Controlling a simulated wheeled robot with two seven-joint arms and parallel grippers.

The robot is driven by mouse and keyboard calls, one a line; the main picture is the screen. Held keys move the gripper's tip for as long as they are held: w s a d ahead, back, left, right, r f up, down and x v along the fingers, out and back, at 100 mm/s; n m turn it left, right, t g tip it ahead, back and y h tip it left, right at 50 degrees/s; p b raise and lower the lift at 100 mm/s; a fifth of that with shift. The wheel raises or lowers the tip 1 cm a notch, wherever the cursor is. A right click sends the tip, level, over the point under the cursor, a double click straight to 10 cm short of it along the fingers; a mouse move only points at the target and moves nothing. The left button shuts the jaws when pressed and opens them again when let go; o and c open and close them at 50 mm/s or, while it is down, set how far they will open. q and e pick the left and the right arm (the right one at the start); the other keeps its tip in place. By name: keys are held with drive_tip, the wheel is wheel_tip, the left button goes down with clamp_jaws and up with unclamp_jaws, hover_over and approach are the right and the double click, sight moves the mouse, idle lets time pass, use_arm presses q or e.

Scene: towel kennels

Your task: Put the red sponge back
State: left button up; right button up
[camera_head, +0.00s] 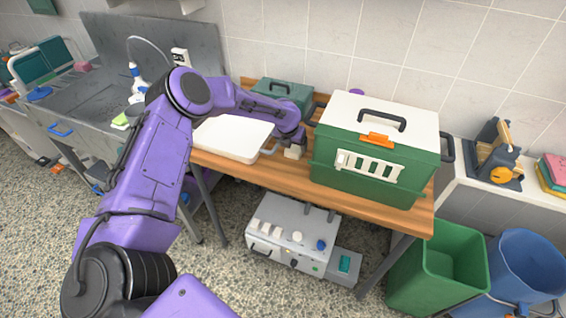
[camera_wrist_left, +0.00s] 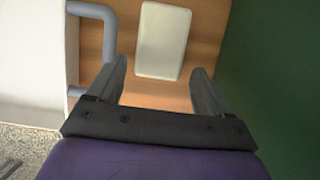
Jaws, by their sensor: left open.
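My left gripper (camera_head: 294,140) is open over the wooden table, between a white board and a green carrier. In the left wrist view, a cream block (camera_wrist_left: 163,42) lies on the wood just beyond and between the open fingers (camera_wrist_left: 160,82). The block also shows below the gripper in the head view (camera_head: 293,153). The fingers do not visibly grip it. No clearly red sponge shows near the gripper. A pinkish-red pad (camera_head: 556,167) tops a stack at the far right, and a small pink block (camera_head: 83,66) lies at the far left. My right gripper is not in view.
The green carrier (camera_head: 328,178) with a white lid stands close right of the gripper. The white board (camera_head: 228,137) with a grey handle lies close left. A teal case (camera_head: 284,92) stands behind. Green (camera_head: 405,272) and blue (camera_head: 530,262) bins stand at right.

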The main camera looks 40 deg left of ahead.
use_arm(q)
drive_tip(key=s+b, duration=0.1)
drive_tip(key=s, duration=0.2)
drive_tip(key=s+d+b, duration=0.1)
drive_tip(key=s, duration=0.3)
drive_tip(key=s+d+b, duration=0.1)
drive_tip(key=s, duration=0.2)
drive_tip(key=shift+s+d+f, duration=0.15)
drive_tip(key=shift+d+f, duration=0.05)
drive_tip(key=shift+f, duration=0.05)
drive_tip(key=shift+s+d, duration=0.1)
drive_tip(key=shift+s, duration=0.3)
